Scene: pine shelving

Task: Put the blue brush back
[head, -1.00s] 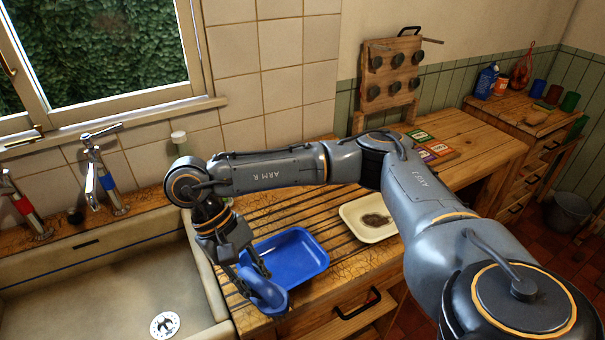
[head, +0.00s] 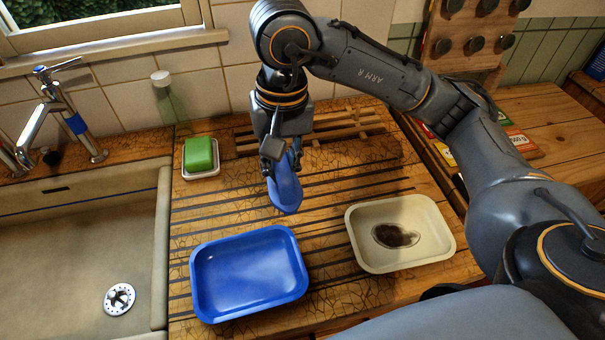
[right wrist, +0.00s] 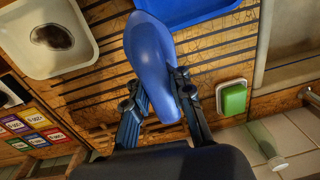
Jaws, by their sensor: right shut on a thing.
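The blue brush (head: 286,187) is an oblong blue piece in my right gripper (head: 283,165). The gripper is shut on it and holds it above the slatted wooden drainboard, behind the two trays. In the right wrist view the brush (right wrist: 152,65) sits between the fingers (right wrist: 163,90), its rounded end pointing up the picture. A blue tray (head: 248,272) lies empty on the drainboard at the front. A cream tray (head: 362,250) with a dark brown patch inside lies to its right. My left gripper is not in view.
A green sponge (head: 199,153) on a white dish lies behind the blue tray, beside the sink (head: 70,250) with its tap (head: 72,122). A pegged wooden board (head: 465,40) stands at the back right. Coloured cards (head: 518,140) lie on the right counter. The drainboard between is clear.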

